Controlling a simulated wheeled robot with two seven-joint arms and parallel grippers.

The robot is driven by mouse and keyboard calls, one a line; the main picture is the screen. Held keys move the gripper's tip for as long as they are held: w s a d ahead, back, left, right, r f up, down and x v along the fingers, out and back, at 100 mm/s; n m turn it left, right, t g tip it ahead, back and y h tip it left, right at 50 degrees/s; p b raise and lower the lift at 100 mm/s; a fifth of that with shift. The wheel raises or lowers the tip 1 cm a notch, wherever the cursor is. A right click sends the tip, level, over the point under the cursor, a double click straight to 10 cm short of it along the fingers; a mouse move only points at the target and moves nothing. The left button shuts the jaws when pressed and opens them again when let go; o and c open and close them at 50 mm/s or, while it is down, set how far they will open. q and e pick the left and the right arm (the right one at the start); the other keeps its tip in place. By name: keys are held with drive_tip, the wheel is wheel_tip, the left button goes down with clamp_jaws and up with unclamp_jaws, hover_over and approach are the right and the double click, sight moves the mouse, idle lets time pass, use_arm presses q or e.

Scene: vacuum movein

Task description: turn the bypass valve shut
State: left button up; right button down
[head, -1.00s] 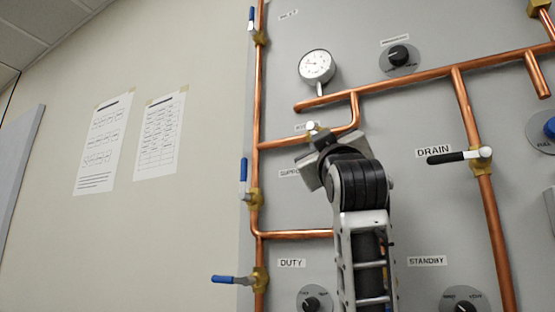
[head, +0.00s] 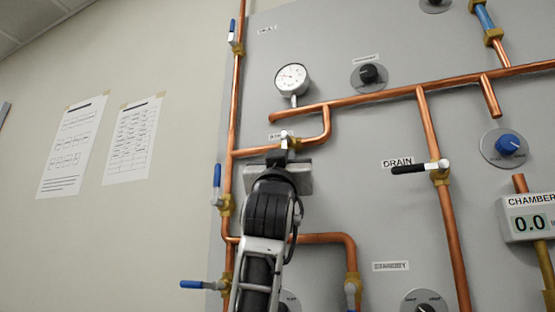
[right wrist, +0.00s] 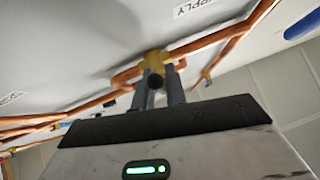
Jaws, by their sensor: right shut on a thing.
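The bypass valve (head: 291,141) sits on the short copper branch below the round gauge. Its label beside it is partly covered, and my arm hides most of its handle. In the right wrist view its brass body (right wrist: 154,62) shows just beyond my fingers. My right gripper (head: 289,156) is at the valve, its arm rising from the bottom of the head view. In the right wrist view the right gripper (right wrist: 162,88) has its two grey fingers closed on the valve's dark handle (right wrist: 156,82), seen end-on. My left gripper is in neither view.
Blue-handled valves stand on the left pipe, one (head: 217,178) upright and one (head: 196,284) sideways. The black-handled drain valve (head: 420,168) is to the right. A gauge (head: 292,78) and knob (head: 369,75) are above. A chamber display (head: 530,222) reads 0.0.

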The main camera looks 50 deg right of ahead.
drive_tip(key=c, duration=1.4)
unclamp_jaws()
drive_tip(key=shift+c, duration=0.2)
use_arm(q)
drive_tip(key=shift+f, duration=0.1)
use_arm(e)
drive_tip(key=shift+a+f, duration=0.1)
use_arm(q)
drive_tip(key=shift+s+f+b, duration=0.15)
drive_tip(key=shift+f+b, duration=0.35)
drive_tip(key=shift+b, duration=0.6)
use_arm(e)
drive_tip(key=s+a+f, duration=0.1)
drive_tip(key=s+a, duration=0.2)
drive_tip(key=a, duration=0.4)
drive_tip(key=s+a+f, duration=0.2)
drive_tip(key=s+a, duration=0.1)
drive_tip(key=a, duration=0.4)
drive_tip(key=shift+s+f, duration=0.2)
drive_tip(key=shift+s, duration=0.1)
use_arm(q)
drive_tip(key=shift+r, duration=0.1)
